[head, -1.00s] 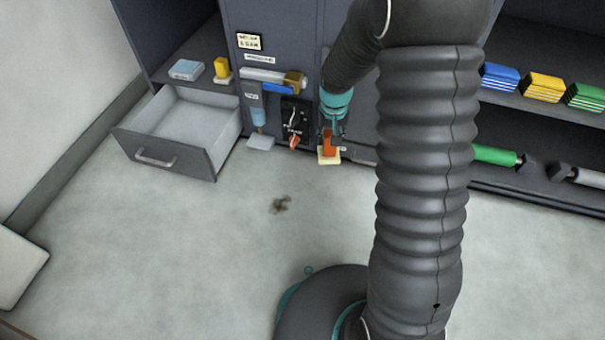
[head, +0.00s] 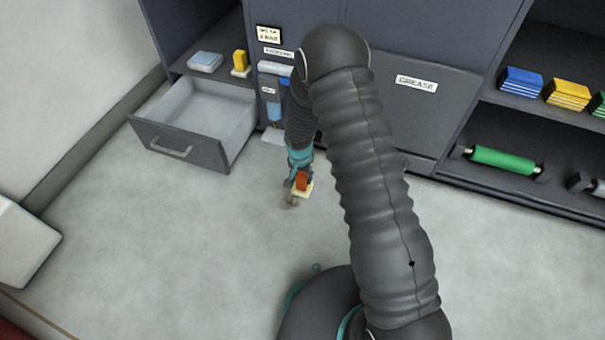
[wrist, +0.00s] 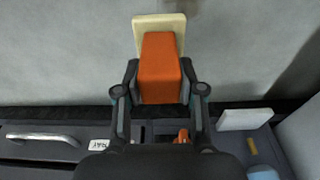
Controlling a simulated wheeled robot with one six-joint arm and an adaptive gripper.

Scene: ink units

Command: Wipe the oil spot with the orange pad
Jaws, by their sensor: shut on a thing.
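My gripper (head: 299,178) is shut on the orange pad (head: 302,181), an orange block on a cream base. In the wrist view the orange block (wrist: 159,68) sits between both fingers, with the cream base (wrist: 158,20) beyond it. The oil spot (head: 292,202), a small dark stain on the grey floor, shows just below the pad in the head view, and the pad partly covers it. I cannot tell whether the pad touches the floor.
An open, empty drawer (head: 181,146) juts out left of my gripper. A yellow-handled pad (head: 240,62) and a blue-white box (head: 205,62) sit on the shelf above it. Coloured packs (head: 522,79) and a green roller (head: 505,158) lie on the right shelves. The floor in front is clear.

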